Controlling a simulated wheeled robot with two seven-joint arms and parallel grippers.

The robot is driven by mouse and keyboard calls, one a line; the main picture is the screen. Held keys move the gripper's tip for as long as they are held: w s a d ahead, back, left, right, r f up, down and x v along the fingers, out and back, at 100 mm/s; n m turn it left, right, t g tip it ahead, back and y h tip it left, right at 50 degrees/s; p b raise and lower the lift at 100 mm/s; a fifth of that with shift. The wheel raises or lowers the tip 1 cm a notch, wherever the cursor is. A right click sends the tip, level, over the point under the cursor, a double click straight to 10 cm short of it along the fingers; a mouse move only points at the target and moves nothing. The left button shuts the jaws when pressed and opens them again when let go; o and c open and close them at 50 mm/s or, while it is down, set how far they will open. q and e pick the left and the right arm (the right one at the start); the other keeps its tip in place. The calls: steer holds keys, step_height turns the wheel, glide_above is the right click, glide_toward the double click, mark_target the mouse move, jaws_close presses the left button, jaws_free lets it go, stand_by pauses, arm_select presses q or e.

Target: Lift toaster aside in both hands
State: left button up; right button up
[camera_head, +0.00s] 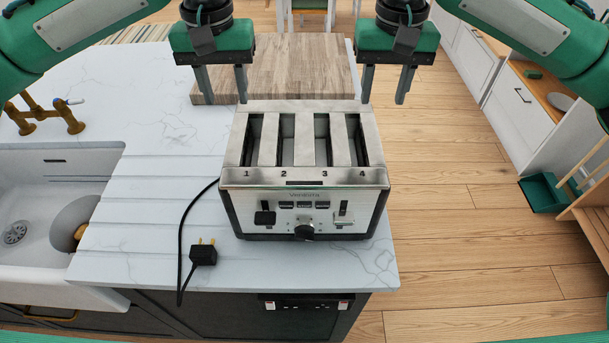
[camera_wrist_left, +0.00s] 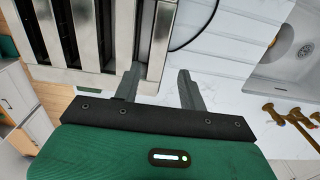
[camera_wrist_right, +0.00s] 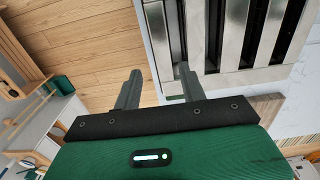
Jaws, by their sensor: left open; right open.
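A steel four-slot toaster (camera_head: 304,205) stands on the white marble counter (camera_head: 150,180), its front with levers and a knob towards me. It also shows from above in the left wrist view (camera_wrist_left: 117,30) and the right wrist view (camera_wrist_right: 231,40). My left gripper (camera_head: 223,100) is open and empty, above the counter near the toaster's back left corner. My right gripper (camera_head: 384,100) is open and empty near the back right corner, over the counter's right edge. Neither gripper visibly grips the toaster; exact heights are hard to tell.
A wooden cutting board (camera_head: 290,70) lies behind the toaster. A black cord with its plug (camera_head: 203,253) lies at the toaster's left. A sink (camera_head: 50,200) and brass tap (camera_head: 45,118) are further left. Free counter lies between sink and toaster; the counter ends just right of the toaster.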

mark_target(235, 135)
arm_select(q)
steer(key=shift+f, duration=0.1)
arm_select(e)
steer(key=shift+f, duration=0.1)
arm_select(q)
step_height(235, 135, down, 14)
steer(key=shift+r, duration=0.2)
arm_select(e)
step_height(235, 135, down, 14)
steer(key=shift+r, duration=0.15)
arm_select(q)
jaws_close()
arm_select(e)
jaws_close()
arm_select(q)
steer(key=shift+a, duration=0.1)
arm_select(e)
steer(key=shift+d+r, duration=0.1)
stand_by(0.3)
arm_select(q)
steer(key=shift+w+r, duration=0.15)
steer(key=shift+w, duration=0.05)
arm_select(e)
steer(key=shift+w+r, duration=0.15)
steer(key=shift+w, duration=0.05)
